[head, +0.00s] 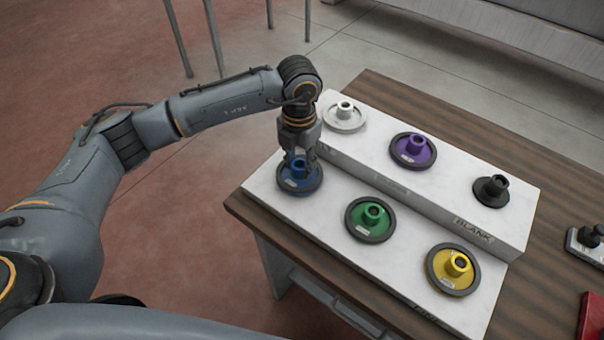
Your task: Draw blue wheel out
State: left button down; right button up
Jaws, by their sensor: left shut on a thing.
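The blue wheel (292,186) is a round disc with a dark rim and a raised hub. It lies at the far left end of the lower step of the white stepped rack (330,207). My left gripper (299,166) points straight down over it and is shut on its hub. The gripper hides part of the hub and the wheel's back. The wheel looks flat on the step; I cannot tell whether there is a small gap under it. My right gripper is not in view.
A green wheel (358,222) and a yellow wheel (439,264) share the lower step. White (335,119), purple (402,155) and black (491,194) wheels are on the upper step. The wooden table (440,105) has bare room behind the rack. A dark-knobbed fixture (590,238) and a red object (592,318) are at right.

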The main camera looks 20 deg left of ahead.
pick_arm(q)
jog(key=shift+r, duration=0.3)
jog(key=shift+r+p, duration=1.55)
jog(key=shift+r, duration=1.25)
notch_tip(320, 180, up, 4)
jog(key=shift+p, duration=0.85)
